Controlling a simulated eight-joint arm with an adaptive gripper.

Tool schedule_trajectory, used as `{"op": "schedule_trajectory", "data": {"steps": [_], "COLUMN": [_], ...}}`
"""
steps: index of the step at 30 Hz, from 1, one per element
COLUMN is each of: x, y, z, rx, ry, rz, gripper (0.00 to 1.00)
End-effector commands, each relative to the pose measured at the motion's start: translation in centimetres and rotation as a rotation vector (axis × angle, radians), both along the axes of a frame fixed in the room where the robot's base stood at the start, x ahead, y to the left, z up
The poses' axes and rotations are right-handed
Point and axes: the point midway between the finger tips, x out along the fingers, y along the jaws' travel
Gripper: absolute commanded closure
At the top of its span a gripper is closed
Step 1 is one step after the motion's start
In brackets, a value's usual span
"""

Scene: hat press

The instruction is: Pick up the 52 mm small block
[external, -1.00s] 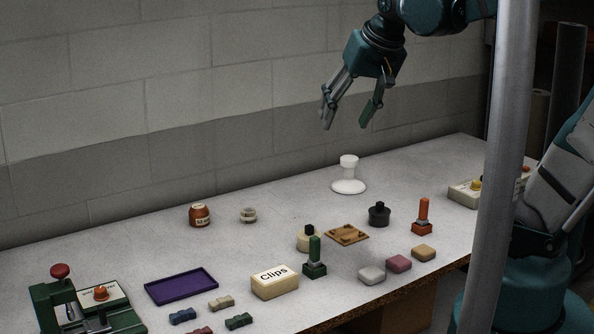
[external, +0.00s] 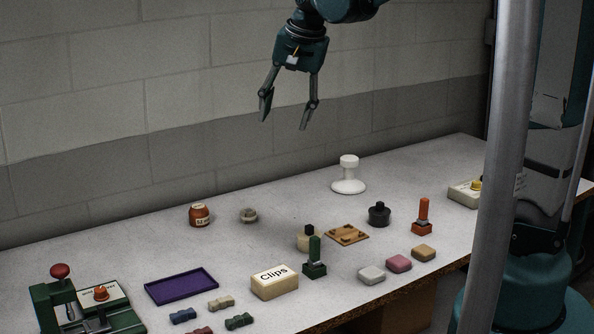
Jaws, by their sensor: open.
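My gripper (external: 285,113) is open and empty, high above the back of the table, with its fingers pointing down. No block carries a readable 52 mm mark, so I cannot tell which thing is the small block.
A white stand (external: 348,185), an orange jar (external: 200,216), a wooden plate (external: 347,234), a Clips box (external: 275,285), a purple tray (external: 181,302) and a green press (external: 85,308) share the table. An orange-handled stamp (external: 422,215) stands right. A grey post (external: 497,170) crosses the view.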

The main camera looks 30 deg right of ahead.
Motion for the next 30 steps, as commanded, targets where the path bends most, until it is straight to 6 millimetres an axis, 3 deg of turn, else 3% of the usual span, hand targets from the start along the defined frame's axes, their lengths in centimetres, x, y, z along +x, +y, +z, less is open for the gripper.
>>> {"op": "schedule_trajectory", "data": {"steps": [17, 30], "x": [7.9, 13.1], "y": [5.2, 9.5], "z": [-4.8, -10.3], "rx": [0.065, 0.09], "ry": [0.119, 0.203], "rz": [-0.27, -0.484], "gripper": [0.49, 0.49]}}
